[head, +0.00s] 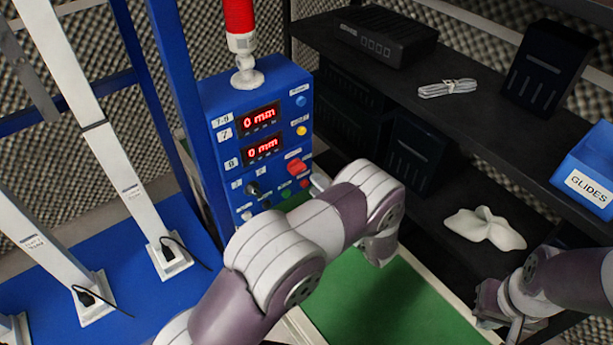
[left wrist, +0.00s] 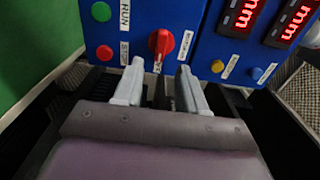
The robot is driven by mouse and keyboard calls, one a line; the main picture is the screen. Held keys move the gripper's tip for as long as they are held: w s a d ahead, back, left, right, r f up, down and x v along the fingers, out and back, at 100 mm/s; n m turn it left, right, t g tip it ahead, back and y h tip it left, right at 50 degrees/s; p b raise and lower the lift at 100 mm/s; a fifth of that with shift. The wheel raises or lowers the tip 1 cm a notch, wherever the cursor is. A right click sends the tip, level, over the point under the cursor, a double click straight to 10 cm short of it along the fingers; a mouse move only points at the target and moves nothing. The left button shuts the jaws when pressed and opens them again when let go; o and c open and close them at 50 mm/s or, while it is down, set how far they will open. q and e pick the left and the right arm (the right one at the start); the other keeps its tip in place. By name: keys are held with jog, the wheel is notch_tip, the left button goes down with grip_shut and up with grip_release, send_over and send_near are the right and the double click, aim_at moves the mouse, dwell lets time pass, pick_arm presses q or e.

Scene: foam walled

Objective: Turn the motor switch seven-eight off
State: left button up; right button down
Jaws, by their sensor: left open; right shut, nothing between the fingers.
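The blue control box (head: 215,100) carries a red rotary switch (head: 297,168). In the left wrist view the red switch (left wrist: 161,42) has its handle upright in the picture, with a pale mark at its lower end. A small label beside it is too blurred to read. My left gripper (head: 319,182) is at the box's front, mostly hidden by my arm. In the left wrist view its two fingers (left wrist: 158,80) are open, one on either side below the switch, apart from it. My right gripper (head: 497,318) is shut and empty at the lower right.
The box also has two red "0 mm" displays (head: 262,119), a green button (left wrist: 101,12), a red button (left wrist: 104,53) and a yellow button (left wrist: 217,66). A red beacon (head: 239,18) stands on top. A dark shelf (head: 480,110) with a blue GLIDES bin (head: 585,183) is at right.

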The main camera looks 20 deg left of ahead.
pick_arm(q)
jog(key=v, duration=0.6)
